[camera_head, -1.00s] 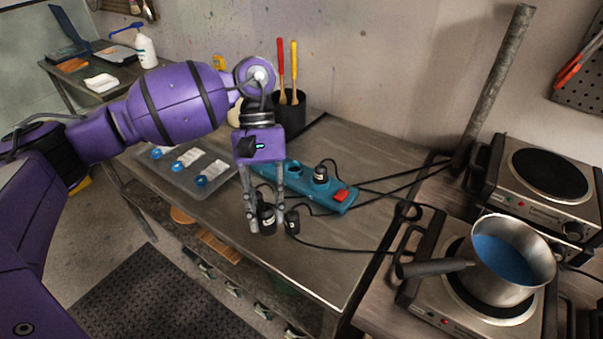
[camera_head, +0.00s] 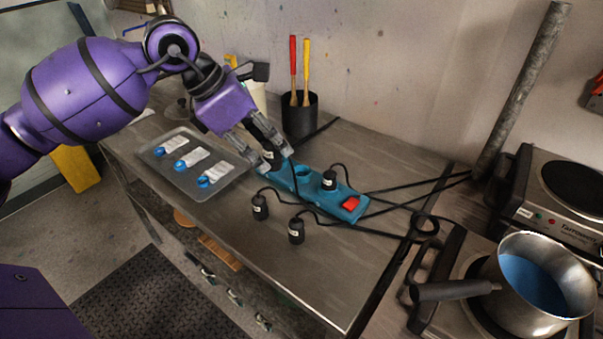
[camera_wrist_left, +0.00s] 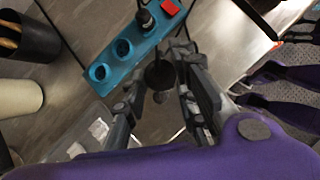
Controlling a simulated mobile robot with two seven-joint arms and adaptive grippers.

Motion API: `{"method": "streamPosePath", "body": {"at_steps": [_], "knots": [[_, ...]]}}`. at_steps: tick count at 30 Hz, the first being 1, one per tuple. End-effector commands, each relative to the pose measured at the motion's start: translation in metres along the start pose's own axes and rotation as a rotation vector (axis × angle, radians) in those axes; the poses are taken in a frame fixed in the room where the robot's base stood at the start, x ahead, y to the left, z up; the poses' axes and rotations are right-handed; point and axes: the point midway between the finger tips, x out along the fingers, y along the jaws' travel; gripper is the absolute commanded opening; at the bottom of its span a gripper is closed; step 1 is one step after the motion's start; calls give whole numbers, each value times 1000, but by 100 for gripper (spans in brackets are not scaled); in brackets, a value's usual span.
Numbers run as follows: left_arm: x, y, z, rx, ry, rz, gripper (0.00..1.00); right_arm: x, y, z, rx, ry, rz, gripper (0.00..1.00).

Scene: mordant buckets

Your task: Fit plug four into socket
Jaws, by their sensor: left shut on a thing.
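The teal power strip (camera_head: 350,206) lies on the metal table, with a red switch (camera_head: 350,203) at its right end. A black plug (camera_head: 329,180) sits in the socket beside the switch. Empty sockets show in the wrist view (camera_wrist_left: 100,72). My left gripper (camera_head: 276,157) is at the strip's left end, shut on a black plug (camera_wrist_left: 160,72). In the wrist view this plug appears beside the strip; its number is unreadable. Two more black plugs, a left one (camera_head: 260,207) and a right one (camera_head: 297,230), stand on the table in front of the strip. My right gripper is out of view.
A tray (camera_head: 160,178) with blue-capped items lies left of the strip. A black holder (camera_head: 299,120) with red and yellow handles stands behind. Black cables (camera_head: 400,210) run right towards a hotplate with a steel pot (camera_head: 535,275).

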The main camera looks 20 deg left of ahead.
Motion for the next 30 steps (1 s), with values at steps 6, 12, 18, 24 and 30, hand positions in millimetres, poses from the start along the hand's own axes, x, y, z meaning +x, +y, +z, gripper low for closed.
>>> {"method": "streamPosePath", "body": {"at_steps": [6, 12, 18, 24, 30], "knots": [[30, 30, 21, -9, -5, -2, 0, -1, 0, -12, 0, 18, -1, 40], [69, 65, 37, -9, -1, -3, 0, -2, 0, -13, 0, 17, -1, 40], [111, 85, 35, -7, 1, -2, 0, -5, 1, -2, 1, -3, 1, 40], [126, 94, 35, -6, 0, -1, 0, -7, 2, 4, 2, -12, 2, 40], [146, 96, 26, -6, 2, -3, 0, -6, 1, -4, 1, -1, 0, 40]]}}
